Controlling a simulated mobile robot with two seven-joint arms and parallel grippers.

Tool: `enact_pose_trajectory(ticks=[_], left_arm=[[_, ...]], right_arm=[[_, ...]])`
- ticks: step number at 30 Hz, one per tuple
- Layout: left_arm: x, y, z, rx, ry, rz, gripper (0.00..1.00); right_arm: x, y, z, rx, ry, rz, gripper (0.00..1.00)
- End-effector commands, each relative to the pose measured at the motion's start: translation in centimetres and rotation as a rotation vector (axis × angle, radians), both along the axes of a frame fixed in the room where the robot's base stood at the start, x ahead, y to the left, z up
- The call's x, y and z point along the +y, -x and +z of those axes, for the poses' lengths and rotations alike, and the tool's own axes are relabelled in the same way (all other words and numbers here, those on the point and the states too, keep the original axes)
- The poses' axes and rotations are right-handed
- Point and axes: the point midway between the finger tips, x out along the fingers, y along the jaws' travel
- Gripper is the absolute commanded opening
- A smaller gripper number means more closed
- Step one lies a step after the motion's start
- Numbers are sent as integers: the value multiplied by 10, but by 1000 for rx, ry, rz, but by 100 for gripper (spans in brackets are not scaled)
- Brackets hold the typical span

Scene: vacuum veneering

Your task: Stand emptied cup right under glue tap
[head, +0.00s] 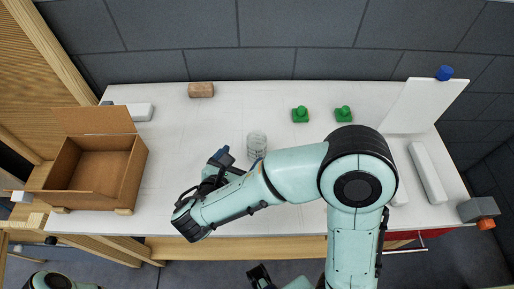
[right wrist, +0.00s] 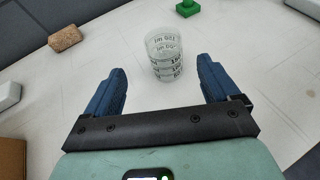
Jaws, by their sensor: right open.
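A clear cup (head: 257,143) with printed markings stands upright on the white table, left of my right forearm in the head view. No contents can be made out in it. In the right wrist view the cup (right wrist: 165,58) is ahead of my right gripper (right wrist: 160,76), roughly centred between its blue fingers. The fingers are spread with nothing between them and do not touch the cup. In the head view my right gripper (head: 222,156) is partly hidden by its arm. A grey block with an orange part (head: 479,210) sits at the right table edge; I cannot tell whether it is the glue tap.
Two green pieces (head: 300,115) (head: 343,114) stand behind the cup. A brown block (head: 201,90) lies at the back. An open cardboard box (head: 137,172) is at left. A leaning white panel (head: 424,106) and a white bar (head: 428,173) are at right.

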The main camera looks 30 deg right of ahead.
Motion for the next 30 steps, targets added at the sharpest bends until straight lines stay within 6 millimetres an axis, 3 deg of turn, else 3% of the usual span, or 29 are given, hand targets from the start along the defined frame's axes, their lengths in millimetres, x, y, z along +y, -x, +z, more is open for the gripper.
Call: enact_pose_trajectory(ticks=[9,17,24,30], left_arm=[[0,0,0,0,0,0,43],[0,0,1,0,0,0,43],[0,-1,2,-1,0,0,43],[0,-1,3,-1,0,0,43]], right_arm=[[-46,-30,-22,1,-4,-9,89],[-63,-39,-29,1,-5,-11,89],[-91,-55,-41,1,-5,-11,89],[-97,-60,-44,-1,-7,-7,89]])
